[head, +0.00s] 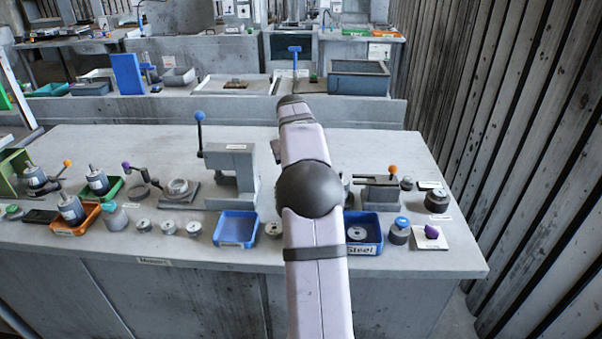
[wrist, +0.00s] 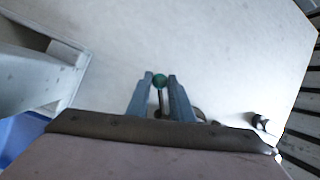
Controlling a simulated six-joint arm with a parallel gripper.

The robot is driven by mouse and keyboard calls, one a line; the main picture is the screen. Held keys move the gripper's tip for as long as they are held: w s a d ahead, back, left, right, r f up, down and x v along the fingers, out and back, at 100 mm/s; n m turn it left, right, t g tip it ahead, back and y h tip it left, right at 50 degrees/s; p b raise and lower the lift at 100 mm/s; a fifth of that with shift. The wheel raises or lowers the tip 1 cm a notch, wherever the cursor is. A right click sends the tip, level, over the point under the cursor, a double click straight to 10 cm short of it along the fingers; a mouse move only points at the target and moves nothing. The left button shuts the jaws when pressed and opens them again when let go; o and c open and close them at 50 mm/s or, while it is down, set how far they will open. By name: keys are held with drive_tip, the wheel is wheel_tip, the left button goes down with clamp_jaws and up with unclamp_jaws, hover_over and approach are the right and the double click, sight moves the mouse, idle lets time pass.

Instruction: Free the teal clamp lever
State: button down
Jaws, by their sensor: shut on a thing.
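The teal clamp lever shows in the wrist view as a round teal knob (wrist: 159,81) on a thin dark stem. My gripper (wrist: 160,77) has its two blue-grey fingers shut on this lever, with the knob between the fingertips. The lower stem and the clamp's base are hidden behind the fingers and the dark edge of my wrist. In the head view my arm covers this spot, and neither the teal knob nor my fingers can be made out.
A grey press (head: 232,172) with a blue-knobbed lever stands left of my arm. An orange-knobbed clamp (head: 378,184) stands to the right. Blue trays (head: 235,243) and (head: 364,249) line the front. The bench (head: 375,150) is bare behind the orange-knobbed clamp.

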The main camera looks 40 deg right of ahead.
drive_tip(key=c, duration=1.6)
unclamp_jaws()
drive_tip(key=shift+r, duration=0.1)
drive_tip(key=shift+b+v, duration=0.3)
drive_tip(key=shift+v, duration=3.3)
drive_tip(key=shift+c, duration=0.6)
